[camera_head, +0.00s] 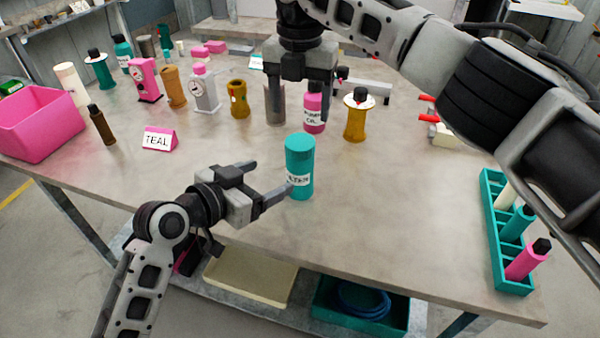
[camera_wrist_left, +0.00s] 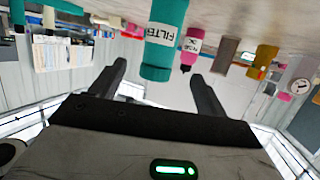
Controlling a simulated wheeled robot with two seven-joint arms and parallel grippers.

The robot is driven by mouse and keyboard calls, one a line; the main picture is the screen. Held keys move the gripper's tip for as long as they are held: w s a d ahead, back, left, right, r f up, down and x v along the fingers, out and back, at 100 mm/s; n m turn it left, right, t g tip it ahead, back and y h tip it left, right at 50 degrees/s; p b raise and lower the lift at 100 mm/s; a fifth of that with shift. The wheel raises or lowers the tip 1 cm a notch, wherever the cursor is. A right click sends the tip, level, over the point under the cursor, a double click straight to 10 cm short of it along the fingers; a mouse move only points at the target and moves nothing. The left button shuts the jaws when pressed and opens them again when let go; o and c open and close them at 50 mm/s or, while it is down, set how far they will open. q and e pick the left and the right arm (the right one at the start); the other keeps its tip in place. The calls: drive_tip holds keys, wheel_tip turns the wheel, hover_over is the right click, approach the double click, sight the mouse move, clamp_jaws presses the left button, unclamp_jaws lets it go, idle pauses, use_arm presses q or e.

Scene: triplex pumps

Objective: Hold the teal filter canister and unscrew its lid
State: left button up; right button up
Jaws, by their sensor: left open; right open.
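The teal filter canister (camera_head: 300,172) stands upright on the table, with a white label reading FILTER and its teal lid (camera_head: 300,143) on top. It also shows in the left wrist view (camera_wrist_left: 166,35), upside down, beyond and between the fingertips. My left gripper (camera_head: 272,181) is open and empty at the canister's left, one fingertip close to its label; I cannot tell whether it touches. My right gripper (camera_head: 303,110) is open, pointing down above the table behind the canister, close to a pink bottle and a grey cylinder. Its fingertips are partly hard to make out.
A pink bottle (camera_head: 314,112), a grey cylinder (camera_head: 275,105) and a yellow pump part (camera_head: 355,118) stand behind the canister. A teal rack (camera_head: 494,235) with bottles is right. The table around the canister is clear.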

sight(291, 167)
use_arm(q)
drive_tip(key=x, duration=1.1)
clamp_jaws()
use_arm(e)
drive_tip(key=m, duration=0.3)
drive_tip(key=shift+m, duration=0.4)
drive_tip(key=m, duration=0.5)
drive_tip(key=shift+f, duration=4.05)
